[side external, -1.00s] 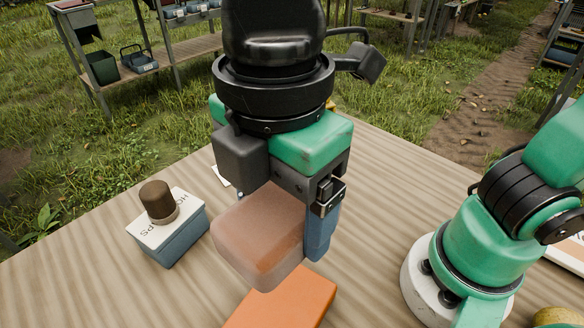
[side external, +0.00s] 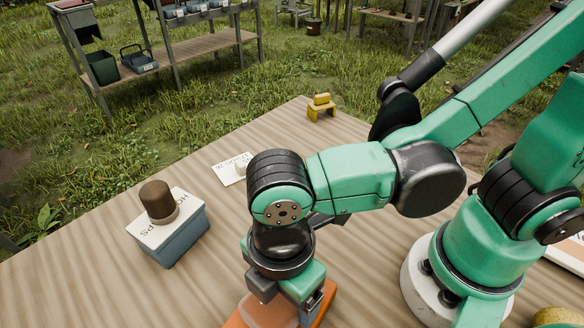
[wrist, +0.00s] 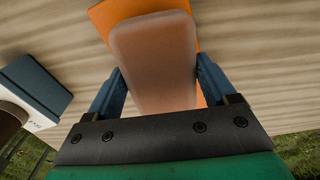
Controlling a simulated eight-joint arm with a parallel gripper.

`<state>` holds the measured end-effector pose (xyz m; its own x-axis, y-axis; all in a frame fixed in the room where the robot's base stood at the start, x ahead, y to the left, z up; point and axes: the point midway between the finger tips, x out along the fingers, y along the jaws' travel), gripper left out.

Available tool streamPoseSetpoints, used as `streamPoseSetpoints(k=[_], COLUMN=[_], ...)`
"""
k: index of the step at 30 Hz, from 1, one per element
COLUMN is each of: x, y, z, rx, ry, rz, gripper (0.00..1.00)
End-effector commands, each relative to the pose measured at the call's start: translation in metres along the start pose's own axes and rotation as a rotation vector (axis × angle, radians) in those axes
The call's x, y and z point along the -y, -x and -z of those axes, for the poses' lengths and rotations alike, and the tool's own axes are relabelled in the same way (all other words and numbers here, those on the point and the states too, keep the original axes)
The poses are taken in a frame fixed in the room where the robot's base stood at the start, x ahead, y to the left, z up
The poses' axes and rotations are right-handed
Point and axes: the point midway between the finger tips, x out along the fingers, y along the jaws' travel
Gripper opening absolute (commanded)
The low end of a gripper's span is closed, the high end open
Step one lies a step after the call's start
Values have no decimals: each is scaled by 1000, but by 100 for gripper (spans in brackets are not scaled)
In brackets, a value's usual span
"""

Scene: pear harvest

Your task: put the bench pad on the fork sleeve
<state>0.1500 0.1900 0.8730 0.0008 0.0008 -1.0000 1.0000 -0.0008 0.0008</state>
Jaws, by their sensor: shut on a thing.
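The bench pad, a pinkish-brown rounded block (side external: 268,313), is between the blue fingers of my gripper (wrist: 160,82); it also shows in the wrist view (wrist: 153,60). My gripper is shut on it. The orange flat piece, which I take for the fork sleeve (side external: 327,298), lies on the table under the pad, and its edges show around the pad in the wrist view (wrist: 112,12). I cannot tell whether pad and orange piece touch. In the side view my wrist and the picture's lower edge hide much of both.
A blue box with a white lettered top (side external: 172,240) and a brown knob (side external: 158,200) stands to the left. A white card (side external: 230,170) and a small yellow stand (side external: 321,108) are farther back.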

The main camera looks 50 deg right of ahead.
Motion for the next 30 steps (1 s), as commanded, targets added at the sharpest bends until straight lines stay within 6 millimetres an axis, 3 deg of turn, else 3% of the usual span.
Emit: streamPoseSetpoints(k=[4,16,17,18,19,30], x=[0,0,0,0,0,0], y=[-10,-14,-14,-14,-14,-8], z=[0,0,0,0,0,0], rx=[0,0,0,0,0,0], ry=[0,0,0,0,0,0], rz=[0,0,0,0,0,0], gripper=[28,28,84,95,100,100])
